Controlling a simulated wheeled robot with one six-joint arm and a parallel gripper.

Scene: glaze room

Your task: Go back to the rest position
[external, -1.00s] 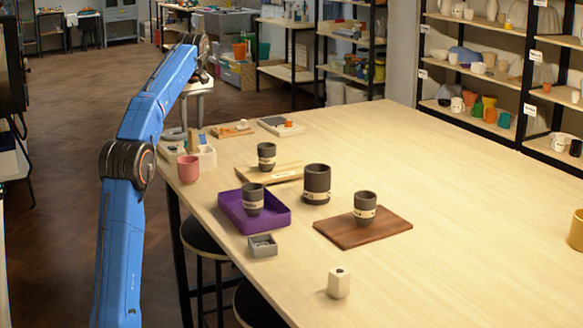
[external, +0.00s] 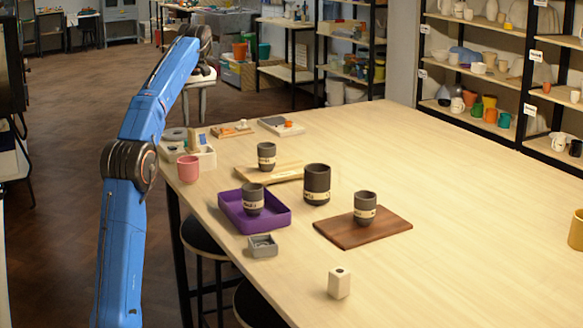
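My blue arm rises at the left of the external view and reaches up and away, beyond the table's left edge. Its far end is near a pale stool at the back. My gripper's fingers are hidden behind the arm's wrist, so I cannot see whether they are open or shut, or whether they hold anything. The arm is clear of the things on the table.
The pale table (external: 440,190) bears a purple tray (external: 272,218) with a dark cup (external: 252,198), a brown board (external: 385,235) with another cup (external: 364,207), a larger dark cup (external: 317,184), a light board (external: 280,174) with a cup (external: 266,156), and a pink cup (external: 188,169). The right side is mostly clear.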

